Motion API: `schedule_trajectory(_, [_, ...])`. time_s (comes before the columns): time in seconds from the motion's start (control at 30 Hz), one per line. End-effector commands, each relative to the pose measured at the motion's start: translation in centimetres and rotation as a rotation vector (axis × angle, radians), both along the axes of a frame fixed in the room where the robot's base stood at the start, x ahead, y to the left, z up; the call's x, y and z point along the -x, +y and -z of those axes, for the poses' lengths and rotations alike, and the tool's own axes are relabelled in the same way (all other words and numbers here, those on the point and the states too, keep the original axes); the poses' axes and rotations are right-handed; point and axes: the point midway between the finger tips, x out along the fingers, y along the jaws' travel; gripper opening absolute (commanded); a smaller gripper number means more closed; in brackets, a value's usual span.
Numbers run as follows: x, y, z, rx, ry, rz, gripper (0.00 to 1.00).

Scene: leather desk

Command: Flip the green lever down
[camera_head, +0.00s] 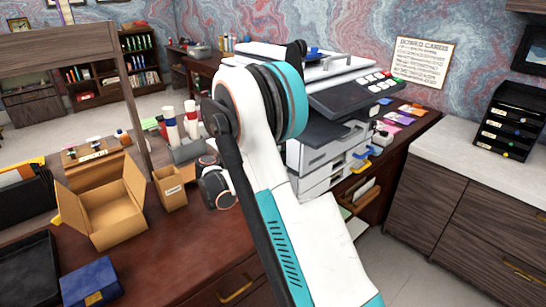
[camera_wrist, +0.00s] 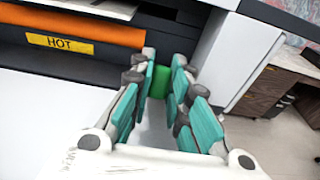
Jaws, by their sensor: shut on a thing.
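The green lever (camera_wrist: 160,82) shows in the wrist view as a short green piece between the fingertips of my gripper (camera_wrist: 163,68). My teal-padded fingers are closed on it from both sides, and they partly cover it. The lever sits beside the open front of the white machine, to the right of an orange roller (camera_wrist: 85,29) and a yellow "HOT" label (camera_wrist: 60,44). In the head view the white machine (camera_head: 318,160) stands behind my arm. My arm hides the lever and my fingers there.
An open cardboard box (camera_head: 100,212), a smaller tan box (camera_head: 172,190) and a blue box (camera_head: 90,282) stand on the desk at left. White and red tubes (camera_head: 170,124) stand close to my arm. A white-topped cabinet (camera_head: 470,150) is at right, with floor between.

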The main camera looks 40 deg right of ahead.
Motion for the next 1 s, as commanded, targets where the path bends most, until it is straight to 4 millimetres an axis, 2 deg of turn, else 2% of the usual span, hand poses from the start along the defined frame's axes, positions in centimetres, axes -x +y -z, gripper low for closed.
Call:
schedule_trajectory(0.5, [0.0, 0.07, 0.11, 0.021, -0.002, -0.001, 0.0])
schedule_trajectory(0.53, [0.01, 0.07, 0.12, 0.021, -0.002, -0.001, 0.23])
schedule_trajectory(0.57, [0.01, 0.07, 0.12, 0.021, -0.002, -0.001, 0.25])
schedule_trajectory(0.87, [0.02, 0.09, 0.13, 0.02, -0.002, -0.001, 0.25])
schedule_trajectory(1.0, [0.01, 0.91, 0.03, 0.02, -0.001, -0.003, 0.25])
